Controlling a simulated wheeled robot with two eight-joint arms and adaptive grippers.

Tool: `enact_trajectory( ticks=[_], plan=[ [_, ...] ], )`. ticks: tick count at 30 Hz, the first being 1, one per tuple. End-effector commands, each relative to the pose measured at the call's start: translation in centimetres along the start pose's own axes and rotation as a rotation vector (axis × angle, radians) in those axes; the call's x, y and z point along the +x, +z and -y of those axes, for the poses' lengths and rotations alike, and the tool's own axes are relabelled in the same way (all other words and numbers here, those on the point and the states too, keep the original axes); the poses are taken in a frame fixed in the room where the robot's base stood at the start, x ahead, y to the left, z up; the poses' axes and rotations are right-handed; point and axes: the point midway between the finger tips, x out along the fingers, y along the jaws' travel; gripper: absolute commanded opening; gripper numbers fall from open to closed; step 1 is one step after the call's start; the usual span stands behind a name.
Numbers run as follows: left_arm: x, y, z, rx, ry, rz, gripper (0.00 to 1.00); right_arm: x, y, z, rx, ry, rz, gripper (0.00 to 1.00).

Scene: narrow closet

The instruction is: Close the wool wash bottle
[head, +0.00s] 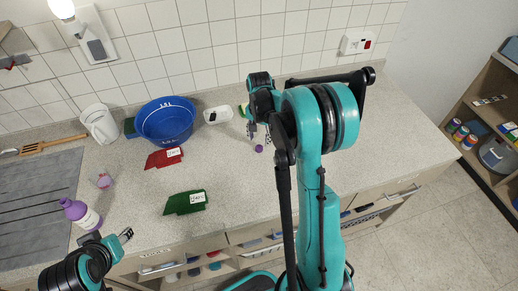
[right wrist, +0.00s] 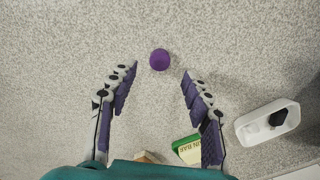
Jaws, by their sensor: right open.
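The wool wash bottle seems to be the purple bottle (head: 79,213) with a white label, at the counter's front left in the head view. A small round purple cap (head: 259,148) lies apart from it on the counter; it also shows in the right wrist view (right wrist: 160,60). My right gripper (right wrist: 159,82) is open and empty, with the cap just beyond and between its fingertips. In the head view my right gripper (head: 258,132) is partly hidden by its arm. My left gripper (head: 122,236) is just right of the bottle; its jaw opening is unclear.
A blue basin (head: 166,121), a white jug (head: 99,123) and a white tray (head: 217,115) stand along the wall. Red cloth (head: 164,158) and green cloth (head: 185,202) lie mid-counter. A green-and-yellow box (right wrist: 188,149) is near the right gripper. Counter around the cap is clear.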

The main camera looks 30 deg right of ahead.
Motion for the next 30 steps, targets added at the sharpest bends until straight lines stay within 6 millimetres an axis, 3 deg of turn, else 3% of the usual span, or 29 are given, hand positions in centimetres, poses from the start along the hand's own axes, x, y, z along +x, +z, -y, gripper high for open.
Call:
enact_trajectory(
  ticks=[7, 18, 24, 30],
  plan=[
    [1.1, 0.8, 0.0, 0.0, 0.0, 0.0, 0.44, 3.9, 0.2, -0.1, 0.0, 0.0, 0.0, 0.49],
    [1.1, 0.8, 0.0, 0.0, 0.0, 0.0, 0.44, 4.2, 0.2, -0.1, 0.0, 0.0, 0.0, 0.49],
    [1.1, 0.8, 0.0, 0.0, 0.0, 0.0, 0.44, 4.2, 0.2, -0.1, 0.0, 0.0, 0.0, 0.16],
    [1.1, 0.8, 0.0, 0.0, 0.0, 0.0, 0.44, 4.2, 0.2, -0.1, 0.0, 0.0, 0.0, 0.16]
  ],
)
